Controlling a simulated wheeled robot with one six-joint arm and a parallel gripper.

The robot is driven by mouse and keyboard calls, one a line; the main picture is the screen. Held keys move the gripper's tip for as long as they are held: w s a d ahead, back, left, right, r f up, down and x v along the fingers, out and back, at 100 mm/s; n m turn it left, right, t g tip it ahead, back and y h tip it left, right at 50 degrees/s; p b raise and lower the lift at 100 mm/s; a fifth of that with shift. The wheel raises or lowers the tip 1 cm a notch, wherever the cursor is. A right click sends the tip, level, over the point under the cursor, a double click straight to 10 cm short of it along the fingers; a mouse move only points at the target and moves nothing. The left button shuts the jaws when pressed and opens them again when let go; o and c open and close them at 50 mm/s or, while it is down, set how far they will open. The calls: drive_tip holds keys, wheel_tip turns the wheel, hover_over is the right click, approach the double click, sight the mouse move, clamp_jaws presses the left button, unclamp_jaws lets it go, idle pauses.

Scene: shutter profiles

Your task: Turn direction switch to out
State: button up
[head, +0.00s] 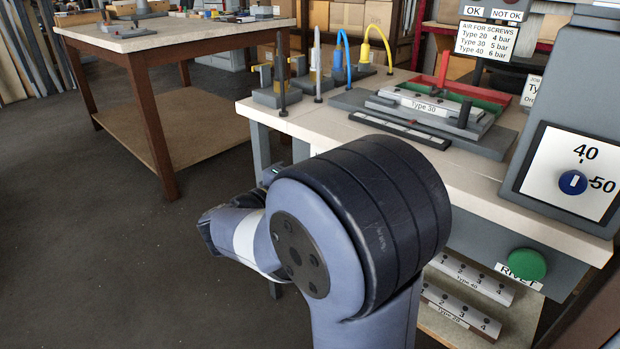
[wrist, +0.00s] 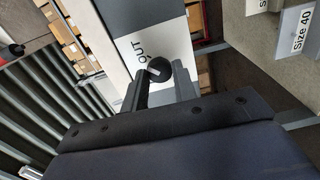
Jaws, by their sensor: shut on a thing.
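The direction switch (wrist: 158,69) is a round black knob with a light pointer mark, in the wrist view on a white panel (wrist: 163,40). The word OUT is printed on the panel close beside the knob. My gripper (wrist: 163,80) has its two dark fingers on either side of the knob, shut on it. The fingers hide part of the knob, and which way its mark points is hard to tell. In the head view my own arm fills the middle, and neither the switch nor my fingertips can be made out.
In the head view, a workbench (head: 352,128) holds a Type 30 fixture (head: 420,106). To the right are a blue 40/50 dial (head: 573,182) and a green RIVET button (head: 524,264). Another table (head: 188,37) stands at the back left. Floor at left is clear.

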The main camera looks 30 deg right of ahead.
drive_tip(key=o, duration=1)
drive_tip(key=p+v, duration=0.3)
drive_tip(key=v, duration=0.7)
drive_tip(key=shift+s+a, duration=0.15)
drive_tip(key=shift+a, duration=0.25)
drive_tip(key=shift+d, duration=0.15)
drive_tip(key=b+x, duration=0.2)
drive_tip(key=x, duration=0.8)
drive_tip(key=shift+d+b, duration=0.25)
drive_tip(key=shift+b, duration=0.1)
